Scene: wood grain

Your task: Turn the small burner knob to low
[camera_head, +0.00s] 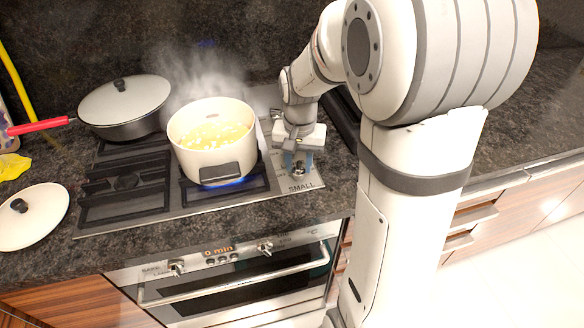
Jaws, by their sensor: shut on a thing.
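The small burner knob (298,171) is at the front right of the stove's steel panel, just above the printed word SMALL. My gripper (297,160) reaches down over it from above and is shut on the knob. The fingers hide part of the knob, and its exact dial angle is too small to read. The cream pot (187,163) stands on the front burner left of the knob. A blue flame (236,183) shows under the pot, and steam rises from the yellow food in it.
A lidded dark pan (140,119) with a red handle stands at the back left. A loose white lid (44,232) lies on the counter left of the stove. The oven (230,284) with its own knobs is below. The counter at right is clear.

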